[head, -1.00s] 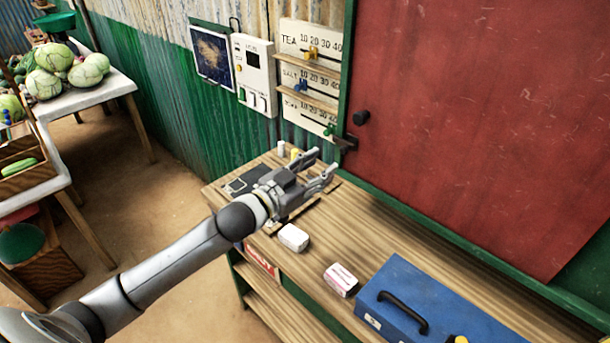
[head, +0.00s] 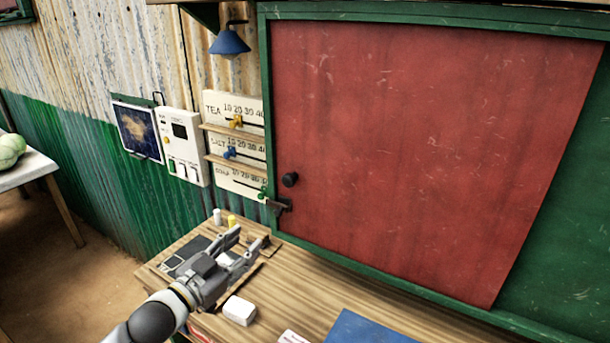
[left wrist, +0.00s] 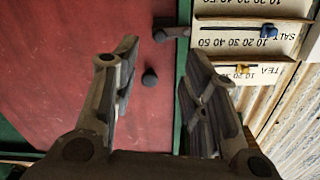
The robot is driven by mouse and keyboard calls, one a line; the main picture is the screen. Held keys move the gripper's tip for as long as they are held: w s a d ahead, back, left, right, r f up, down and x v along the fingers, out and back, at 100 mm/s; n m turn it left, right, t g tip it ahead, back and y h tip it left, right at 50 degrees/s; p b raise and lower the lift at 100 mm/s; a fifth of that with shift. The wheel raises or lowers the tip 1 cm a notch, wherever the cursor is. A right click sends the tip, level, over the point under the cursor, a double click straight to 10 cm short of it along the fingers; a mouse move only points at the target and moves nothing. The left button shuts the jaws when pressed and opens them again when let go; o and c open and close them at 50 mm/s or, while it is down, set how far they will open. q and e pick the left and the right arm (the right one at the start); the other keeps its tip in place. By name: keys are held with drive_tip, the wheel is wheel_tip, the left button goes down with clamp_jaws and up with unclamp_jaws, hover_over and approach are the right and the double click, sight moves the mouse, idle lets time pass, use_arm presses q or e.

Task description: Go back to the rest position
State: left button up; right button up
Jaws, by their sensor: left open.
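My left gripper (head: 244,252) is open and empty above the left end of the wooden counter (head: 300,294). Its two fingers also show spread apart in the left wrist view (left wrist: 160,75), with the red panel (left wrist: 60,70) and its dark knob (left wrist: 149,77) beyond them. My left arm reaches in from the bottom left of the head view. The gripper hides part of the dark items on the counter behind it. My right gripper is in neither view.
A white block (head: 239,311) sits on the counter just right of the gripper. A blue case (head: 366,329) and a pink-and-white box (head: 291,337) are at the bottom edge. Slider boards (head: 236,145), a white switch box (head: 184,148) and a blue lamp (head: 230,42) are on the wall.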

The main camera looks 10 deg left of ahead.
use_arm(q)
drive_tip(key=s+d+f+n+g+y, duration=0.2)
drive_tip(key=s+f+n+g+y, duration=0.4)
drive_tip(key=s+f, duration=0.85)
drive_tip(key=s+d+f+m+g, duration=0.1)
drive_tip(key=s+f+g, duration=0.3)
drive_tip(key=s, duration=0.4)
drive_tip(key=s+d+f+g, duration=0.1)
drive_tip(key=s+f+g, duration=0.25)
drive_tip(key=s, duration=0.55)
wheel_tip(320, 180, down, 26)
drive_tip(key=g, duration=0.1)
drive_tip(key=s+a+f, duration=0.1)
drive_tip(key=s+f, duration=0.7)
drive_tip(key=s+a+f+g+b, duration=0.1)
drive_tip(key=s+a+f, duration=0.1)
drive_tip(key=s+f, duration=0.7)
drive_tip(key=shift+a+f+m, duration=0.25)
drive_tip(key=shift+m, duration=0.05)
